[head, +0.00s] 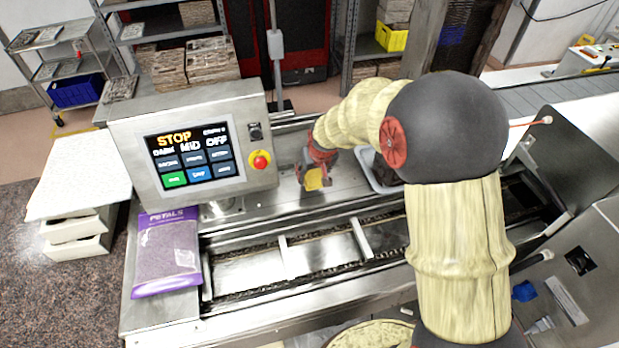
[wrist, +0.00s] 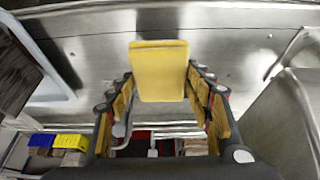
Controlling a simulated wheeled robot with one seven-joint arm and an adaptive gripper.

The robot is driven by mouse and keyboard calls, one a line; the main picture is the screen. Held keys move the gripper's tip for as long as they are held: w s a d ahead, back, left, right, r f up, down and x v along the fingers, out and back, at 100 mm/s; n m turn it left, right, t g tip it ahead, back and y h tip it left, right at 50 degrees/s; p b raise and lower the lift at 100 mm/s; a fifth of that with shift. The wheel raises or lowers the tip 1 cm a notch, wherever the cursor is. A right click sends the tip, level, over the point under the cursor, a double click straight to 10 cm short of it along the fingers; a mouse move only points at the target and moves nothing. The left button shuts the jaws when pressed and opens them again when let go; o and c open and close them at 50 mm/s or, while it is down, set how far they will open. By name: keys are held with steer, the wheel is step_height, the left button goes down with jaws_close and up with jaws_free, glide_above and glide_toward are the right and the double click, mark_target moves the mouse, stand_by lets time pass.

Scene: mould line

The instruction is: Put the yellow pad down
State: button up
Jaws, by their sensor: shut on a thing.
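The yellow pad (wrist: 158,72) is a flat rectangle held between the fingers of my gripper (wrist: 160,95) in the wrist view. In the head view the pad (head: 316,179) shows below my gripper (head: 318,172), over the steel deck (head: 340,196) just right of the control panel. My gripper is shut on the pad. Whether the pad's lower edge touches the deck or hangs a little above it, I cannot tell.
The control panel (head: 192,138) with screen and red stop button stands close left. A grey tray (head: 378,184) sits right of my gripper, partly behind my arm. The conveyor channel (head: 290,258) runs in front. A purple petals bag (head: 167,250) lies front left.

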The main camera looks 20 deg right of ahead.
mark_target(310, 179)
steer(key=shift+w+a+f, duration=0.2)
steer(key=shift+w+f, duration=0.65)
steer(key=shift+f, duration=0.2)
steer(key=x, duration=0.3)
steer(key=shift+s+f, duration=0.15)
steer(key=shift+f, duration=0.2)
steer(key=shift+f, duration=0.2)
steer(key=o, duration=1)
steer(key=shift+r+p, duration=0.15)
steer(key=shift+p, duration=0.25)
